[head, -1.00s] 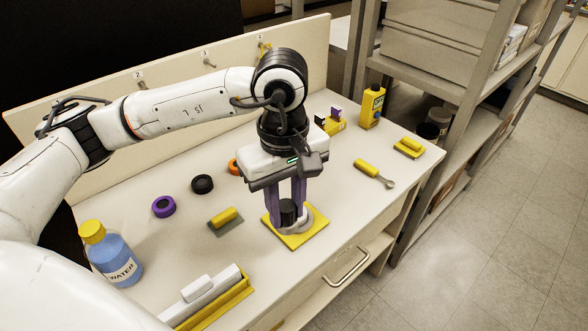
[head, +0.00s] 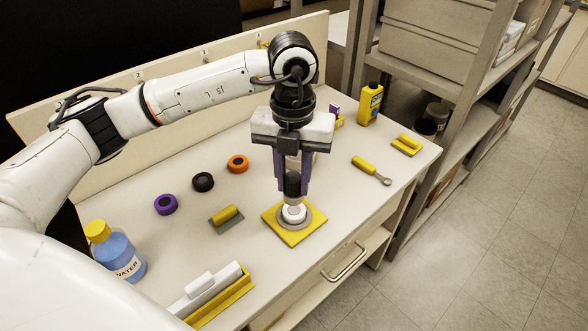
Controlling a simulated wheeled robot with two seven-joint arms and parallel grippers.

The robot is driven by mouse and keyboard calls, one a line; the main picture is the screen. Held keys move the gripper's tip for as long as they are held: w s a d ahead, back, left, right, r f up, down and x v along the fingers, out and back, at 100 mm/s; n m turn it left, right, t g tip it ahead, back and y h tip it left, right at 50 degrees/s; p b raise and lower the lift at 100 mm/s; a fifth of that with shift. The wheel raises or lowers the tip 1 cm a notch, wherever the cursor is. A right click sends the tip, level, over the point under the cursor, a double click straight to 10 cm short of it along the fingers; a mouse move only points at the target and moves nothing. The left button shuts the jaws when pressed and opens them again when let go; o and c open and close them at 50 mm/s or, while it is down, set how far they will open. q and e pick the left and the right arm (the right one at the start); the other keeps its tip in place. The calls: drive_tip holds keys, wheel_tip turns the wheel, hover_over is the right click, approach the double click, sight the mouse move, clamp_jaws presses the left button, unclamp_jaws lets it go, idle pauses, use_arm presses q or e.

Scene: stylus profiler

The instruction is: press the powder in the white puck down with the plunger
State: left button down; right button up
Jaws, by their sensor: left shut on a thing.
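My left gripper (head: 292,188) is shut on the black plunger (head: 292,184) and holds it upright over the yellow square plate (head: 277,228). The white puck (head: 293,214) sits in a grey round holder (head: 306,223) on that plate, directly below the plunger. The plunger's lower end overlaps the puck in this view, so I cannot tell whether they touch. The powder in the puck is hidden. My right gripper is not in view.
A yellow-handled scraper (head: 227,215) lies left of the plate. Purple (head: 165,204), black (head: 203,182) and orange (head: 238,163) rings lie behind it. A water bottle (head: 118,255) stands at left. A yellow-handled tool (head: 366,166) lies to the right.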

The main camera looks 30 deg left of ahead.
sight(293, 196)
use_arm(q)
drive_tip(key=n, duration=0.2)
drive_tip(key=w+n, duration=0.1)
drive_tip(key=n, duration=0.3)
drive_tip(key=shift+w+a+r+n, duration=0.15)
drive_tip(key=shift+a+n, duration=0.15)
drive_tip(key=shift+n, duration=0.1)
drive_tip(key=shift+f+b, duration=1.75)
drive_tip(key=shift+f, duration=0.85)
drive_tip(key=shift+f+b, duration=0.35)
drive_tip(key=shift+f, duration=0.15)
drive_tip(key=shift+f, duration=0.3)
idle(1.0)
drive_tip(key=shift+r, duration=0.1)
